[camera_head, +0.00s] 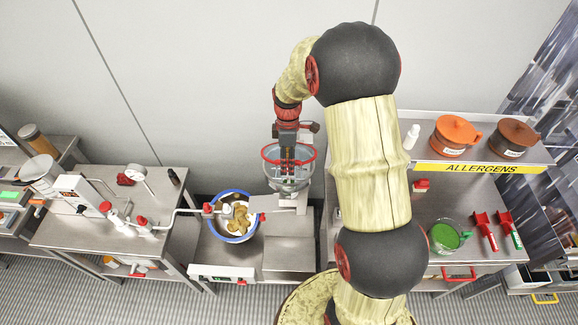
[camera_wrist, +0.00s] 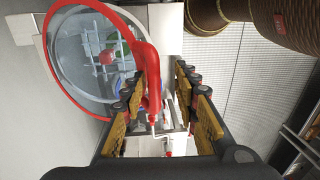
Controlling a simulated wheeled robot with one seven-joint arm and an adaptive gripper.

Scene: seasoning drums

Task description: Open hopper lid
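The hopper (camera_head: 288,183) is a clear bowl on a metal stand on the middle bench. Its clear, red-rimmed lid (camera_head: 268,152) lies across the top and looks shut. In the wrist view the lid (camera_wrist: 75,45) fills the upper left, with mixer parts visible through it. A red handle (camera_wrist: 152,85) sticks out from the rim, between my fingers and nearer the left one. My gripper (camera_wrist: 165,72) is open, with a gap beside the handle. The head view shows my gripper (camera_head: 287,160) over the hopper; its fingers are hard to make out there.
A blue-rimmed bowl (camera_head: 249,232) of brown pieces stands left of the hopper, with a pipe and red-handled valves beside it. Right of my arm, a shelf marked ALLERGENS (camera_head: 480,168) holds orange and brown pots. Below it are a green-filled jug (camera_head: 447,235) and red scoops (camera_head: 484,226).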

